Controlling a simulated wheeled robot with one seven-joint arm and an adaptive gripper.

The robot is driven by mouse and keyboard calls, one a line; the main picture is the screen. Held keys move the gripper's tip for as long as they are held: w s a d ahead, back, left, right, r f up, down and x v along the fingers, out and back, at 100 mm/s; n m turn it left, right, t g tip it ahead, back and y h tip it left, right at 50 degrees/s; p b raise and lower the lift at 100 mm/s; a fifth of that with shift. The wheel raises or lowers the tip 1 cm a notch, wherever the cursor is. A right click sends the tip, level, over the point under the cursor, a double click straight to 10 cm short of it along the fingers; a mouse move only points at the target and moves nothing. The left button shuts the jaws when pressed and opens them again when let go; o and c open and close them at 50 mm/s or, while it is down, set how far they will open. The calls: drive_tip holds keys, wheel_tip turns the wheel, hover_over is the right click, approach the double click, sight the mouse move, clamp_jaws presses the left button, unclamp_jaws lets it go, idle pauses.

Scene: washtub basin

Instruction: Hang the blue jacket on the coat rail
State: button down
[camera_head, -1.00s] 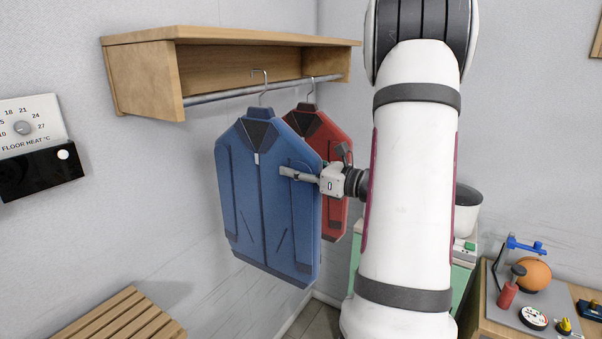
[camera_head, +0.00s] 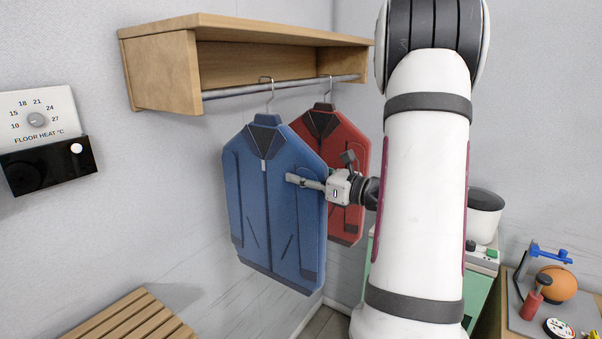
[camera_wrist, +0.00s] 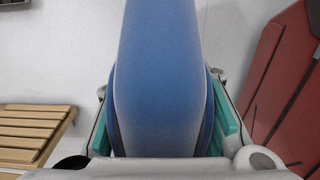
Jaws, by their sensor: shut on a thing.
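The blue jacket (camera_head: 255,215) hangs upright on a hanger with a metal hook (camera_head: 267,82). The hook's top shows slightly above the coat rail (camera_head: 300,85); I cannot tell whether it is over the rail or in front of it. My gripper (camera_head: 300,181) is shut on the jacket's right side, at chest height. In the wrist view the jacket (camera_wrist: 155,90) fills the space between my two green-padded fingers (camera_wrist: 163,120). The far finger is hidden behind the jacket in the head view.
A red jacket (camera_head: 345,140) hangs on the rail behind and to the right. A wooden shelf (camera_head: 165,75) is above the rail. A slatted bench (camera_head: 130,325) stands lower left, a thermostat panel (camera_head: 40,130) is on the left wall. A cluttered side table (camera_head: 515,325) is lower right.

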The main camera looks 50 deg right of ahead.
idle(0.3)
drive_tip(key=c, duration=1)
unclamp_jaws()
drive_tip(key=shift+f, duration=0.1)
drive_tip(key=shift+o, duration=0.2)
drive_tip(key=shift+s, duration=0.15)
drive_tip(key=s+d, duration=0.1)
drive_tip(key=s, duration=1)
drive_tip(key=shift+s+d, duration=0.35)
